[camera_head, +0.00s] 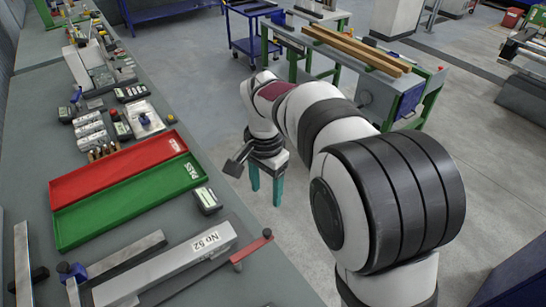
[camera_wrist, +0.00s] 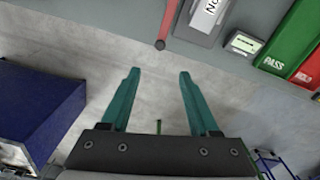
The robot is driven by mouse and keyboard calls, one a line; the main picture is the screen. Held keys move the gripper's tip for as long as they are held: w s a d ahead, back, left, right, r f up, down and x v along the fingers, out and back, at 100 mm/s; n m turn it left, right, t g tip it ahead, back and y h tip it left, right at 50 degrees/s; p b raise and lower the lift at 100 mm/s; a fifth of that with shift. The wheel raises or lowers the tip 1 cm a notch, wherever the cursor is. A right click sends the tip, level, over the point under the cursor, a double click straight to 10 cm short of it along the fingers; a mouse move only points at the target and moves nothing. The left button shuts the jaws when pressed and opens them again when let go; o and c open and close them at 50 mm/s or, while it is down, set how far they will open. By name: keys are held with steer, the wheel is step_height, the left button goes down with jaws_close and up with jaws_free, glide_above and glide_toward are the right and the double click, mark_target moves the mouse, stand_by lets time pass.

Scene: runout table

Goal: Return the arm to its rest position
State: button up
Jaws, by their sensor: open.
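My arm (camera_head: 340,140) reaches out from the lower right in the head view. My gripper (camera_head: 265,190) hangs fingers down over the floor, just right of the bench edge. In the wrist view my gripper (camera_wrist: 157,75) has two teal fingers spread wide apart, with only bare floor showing between them. It is open and holds nothing.
The bench (camera_head: 215,235) carries a red tray (camera_head: 115,168), a green PASS tray (camera_head: 130,202), a small display box (camera_head: 207,200) and a long grey block marked No 52 (camera_head: 165,270). A red-ended handle (camera_head: 252,248) overhangs the bench edge. A blue cabinet (camera_wrist: 40,115) shows left in the wrist view.

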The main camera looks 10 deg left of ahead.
steer(key=s+d+r, duration=0.4)
steer(key=s+d, duration=0.3)
steer(key=s+d+f+y, duration=0.1)
steer(key=s+d, duration=0.3)
steer(key=s, duration=0.5)
steer(key=s+d+f, duration=0.1)
steer(key=s+d, duration=0.2)
steer(key=s, duration=0.5)
steer(key=shift+s+d+n+y, duration=0.35)
steer(key=shift+s+n+y, duration=0.05)
steer(key=shift+f, duration=0.1)
